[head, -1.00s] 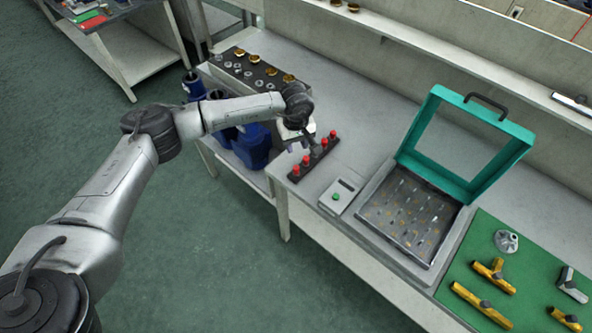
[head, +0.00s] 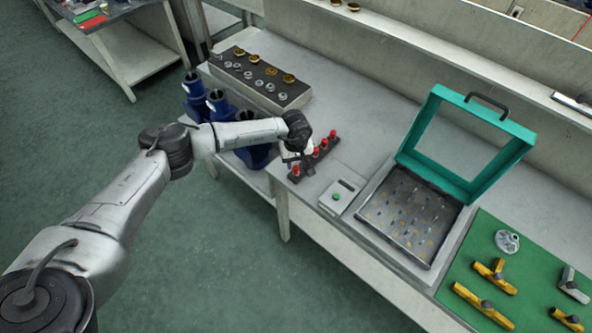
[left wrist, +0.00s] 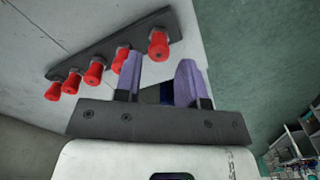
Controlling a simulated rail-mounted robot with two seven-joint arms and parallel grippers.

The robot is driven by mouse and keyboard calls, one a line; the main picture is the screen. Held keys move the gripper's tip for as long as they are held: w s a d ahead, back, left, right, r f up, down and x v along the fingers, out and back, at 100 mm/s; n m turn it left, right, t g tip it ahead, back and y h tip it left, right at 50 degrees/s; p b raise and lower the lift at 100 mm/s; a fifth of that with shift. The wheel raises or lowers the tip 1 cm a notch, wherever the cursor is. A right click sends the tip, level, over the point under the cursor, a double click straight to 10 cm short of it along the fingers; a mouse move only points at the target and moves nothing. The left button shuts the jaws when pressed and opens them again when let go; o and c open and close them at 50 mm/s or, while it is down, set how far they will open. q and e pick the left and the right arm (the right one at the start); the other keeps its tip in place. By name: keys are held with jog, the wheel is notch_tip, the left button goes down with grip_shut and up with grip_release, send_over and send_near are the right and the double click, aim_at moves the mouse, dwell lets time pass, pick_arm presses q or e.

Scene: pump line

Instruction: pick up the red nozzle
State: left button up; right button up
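Several red nozzles stand in a row on a dark bar (head: 322,157) on the bench; the nearest red nozzle (head: 296,171) is at the bar's front end. In the left wrist view the end nozzle (left wrist: 158,45) appears just beyond the gap between the fingertips, with the others trailing left along the bar (left wrist: 115,45). My left gripper (head: 294,160) is by the front end of the bar. In the left wrist view its purple fingers (left wrist: 160,80) are apart with nothing between them. Whether a finger touches a nozzle cannot be told. My right gripper is not in view.
A grey device with a green button (head: 346,186) lies right of the bar. Beyond it stands an open green-lidded case (head: 404,162). A block with metal and brass parts (head: 285,97) is behind. Blue pumps (head: 218,102) stand left. A green mat (head: 470,262) holds fittings.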

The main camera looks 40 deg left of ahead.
aim_at(296, 167)
pick_arm(q)
jog(key=shift+w+a+f, duration=0.1)
jog(key=shift+f, duration=2.05)
jog(key=shift+c, duration=0.2)
jog(key=c, duration=0.6)
